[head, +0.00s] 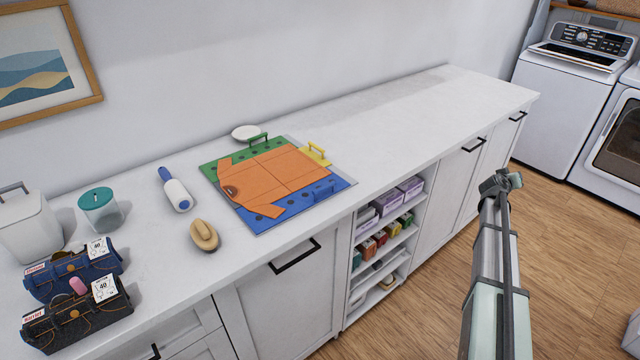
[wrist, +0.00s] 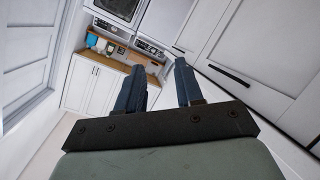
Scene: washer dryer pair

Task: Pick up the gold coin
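I cannot make out a gold coin in either view. My gripper (head: 500,182) is at the end of my raised arm on the right of the head view, in front of the counter cabinets. In the wrist view its two dark blue fingers (wrist: 159,78) stand apart with nothing between them. The gripper is open and clear of the white counter (head: 400,130).
The counter holds a folding board with an orange shirt (head: 268,175), a white dish (head: 245,132), a lint roller (head: 175,190), a brush (head: 204,235), a teal-lidded jar (head: 100,210) and two denim rolls (head: 75,310). Its right part is bare. A washer (head: 565,90) stands beyond.

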